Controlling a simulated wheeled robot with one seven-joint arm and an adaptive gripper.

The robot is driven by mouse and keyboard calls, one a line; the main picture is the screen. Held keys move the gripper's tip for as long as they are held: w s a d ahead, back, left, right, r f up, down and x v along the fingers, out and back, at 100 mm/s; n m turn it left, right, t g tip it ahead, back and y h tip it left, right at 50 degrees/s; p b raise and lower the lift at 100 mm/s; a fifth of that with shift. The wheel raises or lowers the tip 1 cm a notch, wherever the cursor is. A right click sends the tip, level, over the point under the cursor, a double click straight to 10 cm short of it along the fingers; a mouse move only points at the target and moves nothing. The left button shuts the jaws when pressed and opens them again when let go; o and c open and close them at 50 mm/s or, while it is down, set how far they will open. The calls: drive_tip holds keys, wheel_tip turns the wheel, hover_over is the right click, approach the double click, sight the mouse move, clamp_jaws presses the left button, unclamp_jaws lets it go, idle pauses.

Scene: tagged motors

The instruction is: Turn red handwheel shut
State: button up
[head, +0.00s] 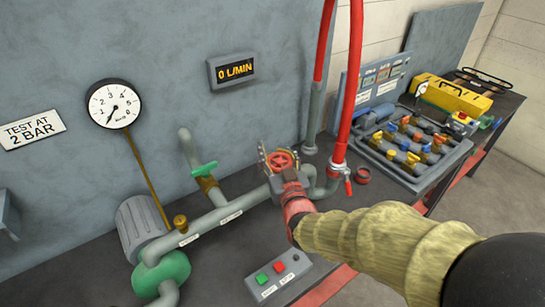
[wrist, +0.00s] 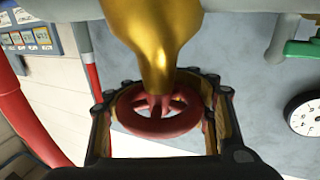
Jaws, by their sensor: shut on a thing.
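The red handwheel (head: 283,159) sits on a valve at the right end of the grey pipe (head: 220,218). My gripper (head: 276,162) reaches it from the lower right, with its fingers on either side of the wheel rim. In the wrist view the red handwheel (wrist: 158,118) lies between the two fingers of my gripper (wrist: 160,105), in front of a brass valve body (wrist: 155,40). The gripper is shut on the wheel. The flow display (head: 235,69) reads 0 L/MIN. The round pressure gauge (head: 114,104) has its needle pointing to the lower left.
A green-handled valve (head: 204,170) stands on the pipe to the left. Red hoses (head: 355,70) rise behind on the right. A button box (head: 278,276) lies in front. A tray of coloured valves (head: 415,150) and a yellow case (head: 453,95) are at the right.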

drive_tip(key=shift+d+m+h+b, duration=0.15)
drive_tip(key=shift+m+h+b, duration=0.2)
drive_tip(key=shift+m+h, duration=0.4)
drive_tip(key=shift+d+r+h, duration=0.1)
drive_tip(key=shift+h, duration=0.25)
drive_tip(key=o, duration=1.4)
drive_tip(key=shift+o, duration=0.2)
drive_tip(key=s+d, duration=0.1)
drive_tip(key=s, duration=1.1)
drive_tip(key=shift+d, duration=0.15)
drive_tip(key=shift+w, duration=0.15)
